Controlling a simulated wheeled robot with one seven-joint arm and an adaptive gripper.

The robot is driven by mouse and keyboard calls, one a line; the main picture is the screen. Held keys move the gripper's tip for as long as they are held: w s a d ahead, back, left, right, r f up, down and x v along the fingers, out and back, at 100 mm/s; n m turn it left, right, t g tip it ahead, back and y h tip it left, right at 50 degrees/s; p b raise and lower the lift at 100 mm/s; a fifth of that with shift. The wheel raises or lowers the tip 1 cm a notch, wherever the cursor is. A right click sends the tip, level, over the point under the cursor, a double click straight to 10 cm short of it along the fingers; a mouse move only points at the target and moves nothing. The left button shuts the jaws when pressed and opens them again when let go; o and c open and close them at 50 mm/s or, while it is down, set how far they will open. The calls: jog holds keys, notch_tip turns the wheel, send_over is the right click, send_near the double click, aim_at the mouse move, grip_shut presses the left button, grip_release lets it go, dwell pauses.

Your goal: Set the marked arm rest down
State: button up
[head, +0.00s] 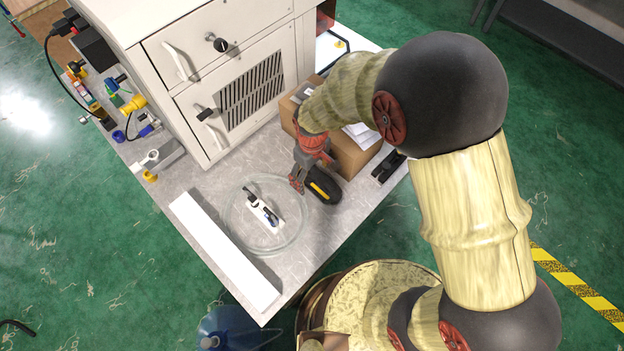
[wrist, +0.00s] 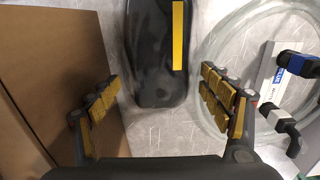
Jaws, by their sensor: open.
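The marked arm rest (head: 323,188) is a black, rounded pad with a yellow stripe. It lies on the grey table top between a cardboard box and a round clear dish. In the wrist view the arm rest (wrist: 157,60) shows at the top middle, its rounded end pointing toward me. My gripper (wrist: 160,92) is open, its yellow-padded fingers spread wide with nothing between the pads. The arm rest's near end lies ahead of the gap between the fingers. In the head view my gripper (head: 303,178) is beside the arm rest, low over the table; one finger is partly hidden.
The cardboard box (head: 352,158) stands close to my gripper, with papers on top. A long white bar (head: 222,252) lies along the front edge. A large cream machine (head: 172,97) stands behind. Dark parts (head: 388,167) lie right of the box.

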jog(key=shift+f, duration=0.55)
jog(key=shift+c, duration=0.8)
jog(key=c, duration=1.4)
jog(key=shift+r, duration=0.2)
jog(key=shift+c, duration=0.2)
